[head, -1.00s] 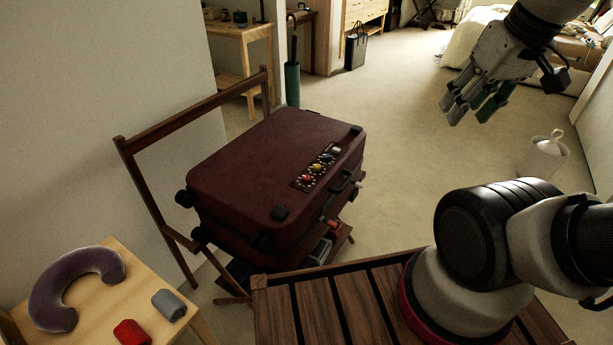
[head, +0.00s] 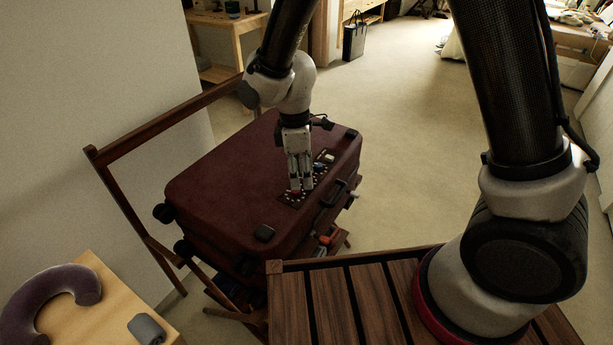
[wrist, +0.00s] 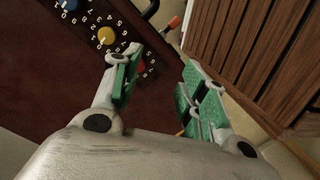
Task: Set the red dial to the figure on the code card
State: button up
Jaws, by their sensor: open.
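The dark red suitcase (head: 225,175) lies flat on a folding rack, with a row of dials on a dark panel along its right side. The red dial (head: 295,191) is at the panel's near end, just under my gripper (head: 300,186). In the wrist view the red dial (wrist: 141,68) shows partly behind the left green-padded finger; my open fingers (wrist: 160,85) are apart and nothing is held. The yellow dial (wrist: 106,36) and blue dial (wrist: 68,4) show beside it. The red dial's setting is hidden. I cannot make out a code card for certain.
A pale block (head: 330,157) sits at the panel's far end. The suitcase handle (head: 338,190) is right of the panel. A slatted wooden surface (head: 340,300) lies in front. Carpet is clear at right.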

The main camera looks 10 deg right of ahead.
aim_at(295, 192)
jog(key=shift+w+a+r+n+t+y, duration=0.2)
jog(key=shift+w+a+n, duration=0.15)
jog(key=shift+w, duration=0.25)
jog(key=shift+w+a+r+n+t+y, duration=0.1)
jog(key=shift+w+a+r+n, duration=0.1)
jog(key=shift+w+n, duration=0.25)
jog(key=shift+w+a+n, duration=0.2)
jog(key=shift+n, duration=0.1)
jog(key=shift+a+f+n, duration=0.1)
jog(key=shift+f+n, duration=0.05)
jog(key=shift+n, duration=0.15)
notch_tip(295, 192, down, 8)
jog(key=shift+r, duration=0.25)
grip_shut()
